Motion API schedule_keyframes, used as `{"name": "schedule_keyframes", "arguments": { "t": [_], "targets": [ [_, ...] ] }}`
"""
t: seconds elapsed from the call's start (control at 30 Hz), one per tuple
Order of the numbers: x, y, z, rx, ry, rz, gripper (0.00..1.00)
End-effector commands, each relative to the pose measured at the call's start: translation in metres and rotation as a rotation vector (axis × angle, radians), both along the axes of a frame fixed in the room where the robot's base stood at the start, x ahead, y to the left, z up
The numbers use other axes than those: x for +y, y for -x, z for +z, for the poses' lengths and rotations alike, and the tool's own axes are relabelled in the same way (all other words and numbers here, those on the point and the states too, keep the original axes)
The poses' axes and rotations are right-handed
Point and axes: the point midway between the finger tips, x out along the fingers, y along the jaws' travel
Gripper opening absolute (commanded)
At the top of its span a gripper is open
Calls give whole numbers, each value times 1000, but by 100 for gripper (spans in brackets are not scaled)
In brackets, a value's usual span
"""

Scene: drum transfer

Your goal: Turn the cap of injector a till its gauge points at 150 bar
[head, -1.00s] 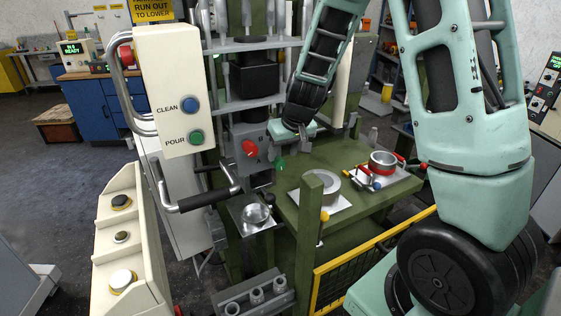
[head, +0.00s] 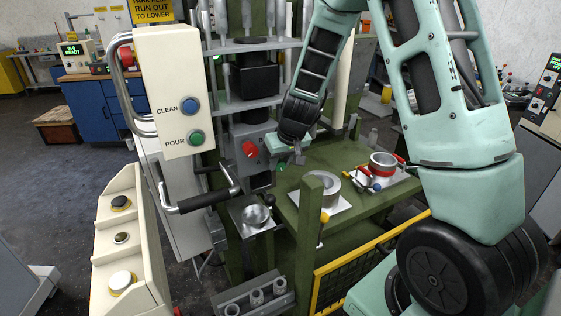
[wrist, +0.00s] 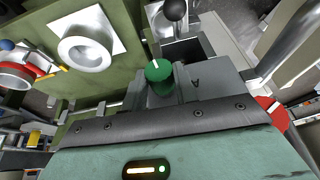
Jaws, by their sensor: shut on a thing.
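I cannot make out injector a, its cap or a gauge with a bar scale in either view. My gripper (head: 298,155) hangs over the green bench, right of the grey box with the red knob. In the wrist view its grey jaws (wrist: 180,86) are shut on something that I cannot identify. A green knob (wrist: 157,71) with a white mark shows right at the jaws. In the head view the green knob (head: 281,168) is just left of and below the jaws; I cannot tell whether they touch it.
A red knob (head: 250,150) is on the grey box (head: 244,135). A metal ring (head: 319,188) and a red-banded pot (head: 383,165) stand on the green bench (head: 335,155). A black-gripped handle (head: 200,202) and a yellow-edged guard (head: 320,284) are nearer.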

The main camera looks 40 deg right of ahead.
Motion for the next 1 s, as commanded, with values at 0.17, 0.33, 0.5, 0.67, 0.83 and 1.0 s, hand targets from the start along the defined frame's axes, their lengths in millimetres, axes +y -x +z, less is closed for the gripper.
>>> {"name": "schedule_keyframes", "arguments": {
  "t": [0.17,0.33,0.5,0.67,0.83,1.0],
  "targets": [
    [-1,0,-2,-5,-16,-1,6],
    [-3,0,-6,-15,-59,-3,6],
    [-5,0,-9,-27,-131,-4,6],
    [-7,0,-11,-39,-215,-4,6],
    [-8,1,-10,-54,-305,-4,6],
    [-9,1,-9,-65,-392,-1,6]
  ]
}}
